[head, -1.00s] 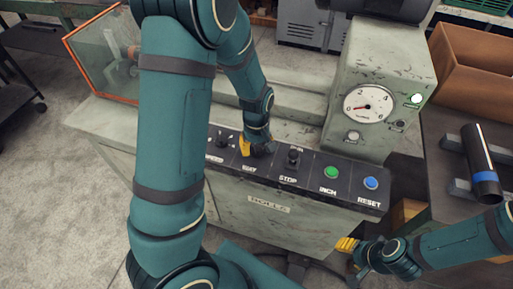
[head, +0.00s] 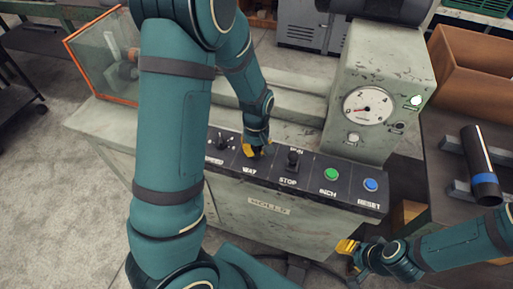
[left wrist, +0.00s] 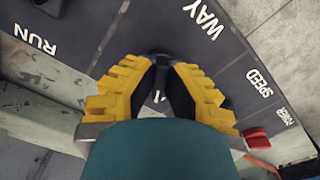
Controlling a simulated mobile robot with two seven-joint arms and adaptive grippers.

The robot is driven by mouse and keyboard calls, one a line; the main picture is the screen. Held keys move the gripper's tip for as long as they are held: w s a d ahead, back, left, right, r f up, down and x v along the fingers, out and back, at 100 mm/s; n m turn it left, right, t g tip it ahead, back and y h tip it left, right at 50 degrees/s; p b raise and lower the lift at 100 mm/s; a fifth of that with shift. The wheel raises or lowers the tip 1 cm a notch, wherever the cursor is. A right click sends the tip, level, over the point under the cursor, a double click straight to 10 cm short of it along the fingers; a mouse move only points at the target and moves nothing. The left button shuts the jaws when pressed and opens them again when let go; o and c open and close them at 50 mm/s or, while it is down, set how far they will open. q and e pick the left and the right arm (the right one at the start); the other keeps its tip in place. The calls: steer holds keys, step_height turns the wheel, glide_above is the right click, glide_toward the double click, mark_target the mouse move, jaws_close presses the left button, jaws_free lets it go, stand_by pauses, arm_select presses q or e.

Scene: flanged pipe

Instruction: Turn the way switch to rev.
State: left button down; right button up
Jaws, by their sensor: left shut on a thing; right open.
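The way switch is a small black knob (left wrist: 160,52) on the dark control panel, beside the white WAY label in the left wrist view. My left gripper (left wrist: 160,66) is shut on it, with a yellow-padded finger on either side. The fingers hide much of the knob, and I cannot tell which setting it is at. In the head view my left gripper (head: 257,150) reaches down to the panel just above the WAY label. My right gripper (head: 347,246) is open and empty, in front of the machine at the lower right.
The STOP knob (head: 292,158) stands close to the right of my left gripper, and the speed knob (head: 222,140) to its left. The green INCH button (head: 331,174) and blue RESET button (head: 370,184) are further right. A dial gauge (head: 368,106) is above.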

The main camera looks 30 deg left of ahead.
arm_select(q)
steer(key=m, duration=0.6)
steer(key=shift+s+a+m+p, duration=0.1)
steer(key=shift+a+m+p, duration=0.05)
steer(key=shift+m+p, duration=0.25)
steer(key=m, duration=0.6)
steer(key=shift+a+f, duration=0.1)
steer(key=c, duration=1)
jaws_free()
